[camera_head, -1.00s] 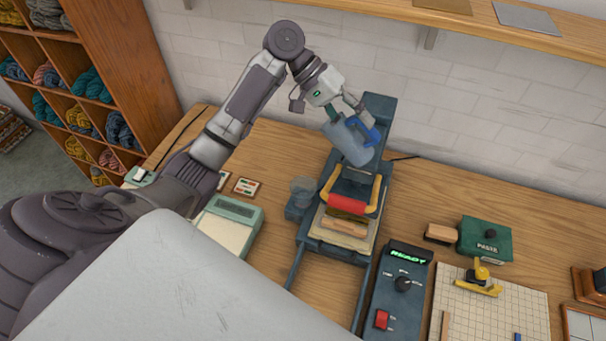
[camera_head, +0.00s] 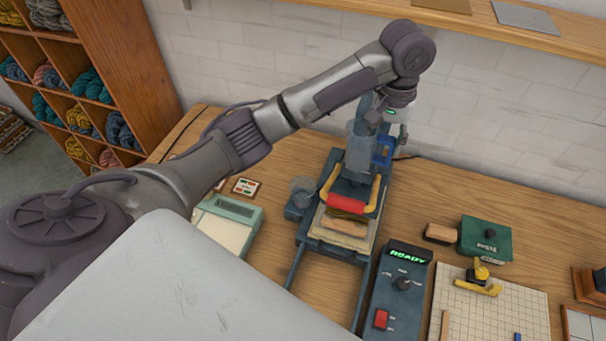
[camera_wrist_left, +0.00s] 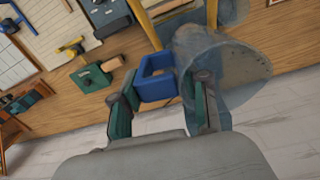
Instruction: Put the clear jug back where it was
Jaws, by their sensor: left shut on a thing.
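The clear jug (camera_head: 359,148), see-through and greyish with a blue handle, is about upright at the rear of the dark press. My left gripper (camera_head: 388,133) reaches over it from above and behind. In the left wrist view, the gripper (camera_wrist_left: 166,82) is shut on the blue handle, a finger to each side, and the jug's wide clear body (camera_wrist_left: 225,62) is right of it. I cannot tell whether the jug's base touches anything. My right gripper is not in view.
The dark press (camera_head: 305,232) has a red roller (camera_head: 347,203) with yellow arms. A small clear cup (camera_head: 303,187) stands at its left. A control box (camera_head: 395,290) reads READY. A green box (camera_head: 485,239) and brown block (camera_head: 440,233) are right. Bare table lies behind them.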

